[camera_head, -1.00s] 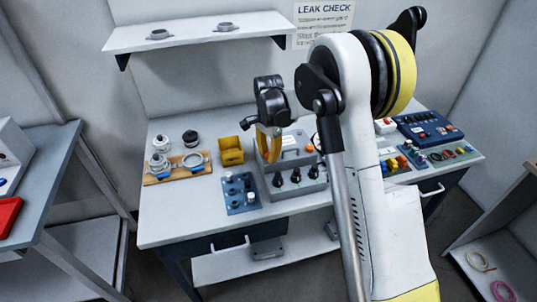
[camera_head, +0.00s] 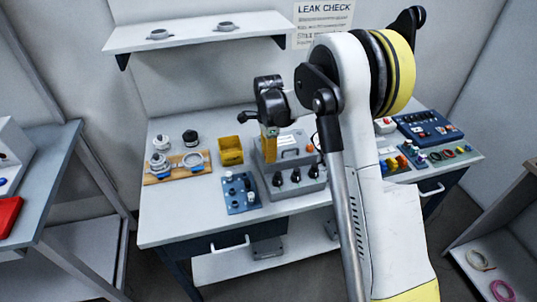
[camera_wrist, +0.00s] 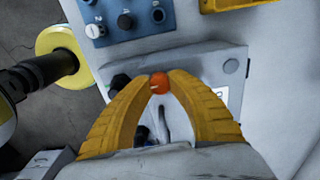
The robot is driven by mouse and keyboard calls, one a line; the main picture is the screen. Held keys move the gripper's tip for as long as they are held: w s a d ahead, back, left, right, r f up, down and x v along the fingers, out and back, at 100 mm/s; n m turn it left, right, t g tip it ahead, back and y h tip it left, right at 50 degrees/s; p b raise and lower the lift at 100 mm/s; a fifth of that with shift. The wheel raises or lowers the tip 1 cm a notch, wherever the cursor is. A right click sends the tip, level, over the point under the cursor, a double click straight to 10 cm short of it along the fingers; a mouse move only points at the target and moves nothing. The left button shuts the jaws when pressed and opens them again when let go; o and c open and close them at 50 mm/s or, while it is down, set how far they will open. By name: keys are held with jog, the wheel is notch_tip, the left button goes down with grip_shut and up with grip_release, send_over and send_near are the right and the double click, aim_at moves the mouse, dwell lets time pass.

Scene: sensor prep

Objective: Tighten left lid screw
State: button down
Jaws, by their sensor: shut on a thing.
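The grey box (camera_head: 310,176) stands on the workbench, with a labelled lid and black knobs on its front. An orange lid screw (camera_head: 309,148) shows at the lid's right side. The left lid screw (camera_wrist: 159,83) is an orange round head with a pale slot mark, seen in the wrist view between the fingertips. My gripper (camera_head: 270,158) points down over the lid's left side. In the wrist view my gripper (camera_wrist: 160,78) has its yellow fingers closed around that screw head. In the head view the fingers hide this screw.
A blue panel (camera_head: 238,207) with small parts lies left of the box's front. A yellow bin (camera_head: 231,157) stands close to the box's left. A wooden board (camera_head: 155,180) with round fittings lies farther left. The bench's front left (camera_head: 180,222) is clear.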

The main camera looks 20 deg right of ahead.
jog(key=c, duration=1.2)
grip_release()
jog(key=shift+r, duration=0.1)
notch_tip(320, 180, up, 12)
